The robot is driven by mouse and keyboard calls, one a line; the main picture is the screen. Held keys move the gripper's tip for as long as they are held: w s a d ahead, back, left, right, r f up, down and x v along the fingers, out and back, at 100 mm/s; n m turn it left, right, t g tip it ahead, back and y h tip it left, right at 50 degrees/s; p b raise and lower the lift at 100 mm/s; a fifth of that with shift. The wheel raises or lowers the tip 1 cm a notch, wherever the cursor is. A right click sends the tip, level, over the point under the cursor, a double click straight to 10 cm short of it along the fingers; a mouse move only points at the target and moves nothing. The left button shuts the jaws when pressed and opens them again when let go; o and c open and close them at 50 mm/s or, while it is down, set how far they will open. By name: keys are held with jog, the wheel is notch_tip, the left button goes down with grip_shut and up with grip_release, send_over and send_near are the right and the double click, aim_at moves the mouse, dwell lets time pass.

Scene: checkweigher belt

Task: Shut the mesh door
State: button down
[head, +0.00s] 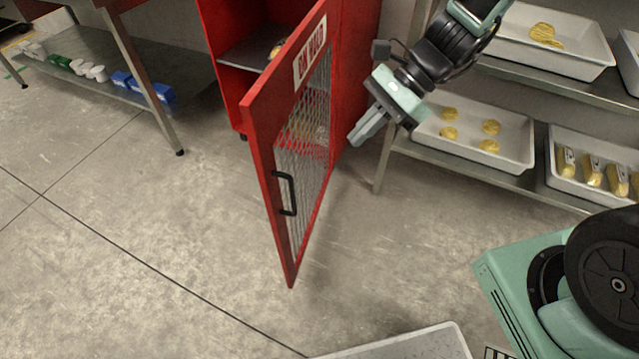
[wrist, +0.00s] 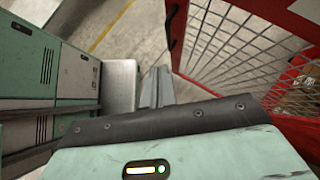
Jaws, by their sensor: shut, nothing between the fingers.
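The mesh door (head: 300,130) stands wide open from the red cabinet (head: 355,60), swung out toward me. In the wrist view, my gripper (wrist: 155,78) points past the door's mesh (wrist: 235,45), which fills the right side. The black handle also shows in the wrist view (wrist: 172,28).
Right of the cabinet, a metal rack (head: 380,170) holds white trays (head: 520,160) of yellow food. A table with a lower shelf (head: 90,68) of small boxes stands at the left. A pale tray or surface (head: 410,345) lies at the bottom edge. The floor left of the door is clear.

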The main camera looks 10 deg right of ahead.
jog(key=a+f+m+b, duration=0.1)
jog(key=a+f+b, duration=0.1)
jog(key=a+f, duration=0.6)
jog(key=shift+w+a+f+t+b, duration=0.15)
jog(key=shift+a+t+b, duration=0.15)
jog(key=shift+a, duration=0.65)
jog(key=shift+a, duration=0.1)
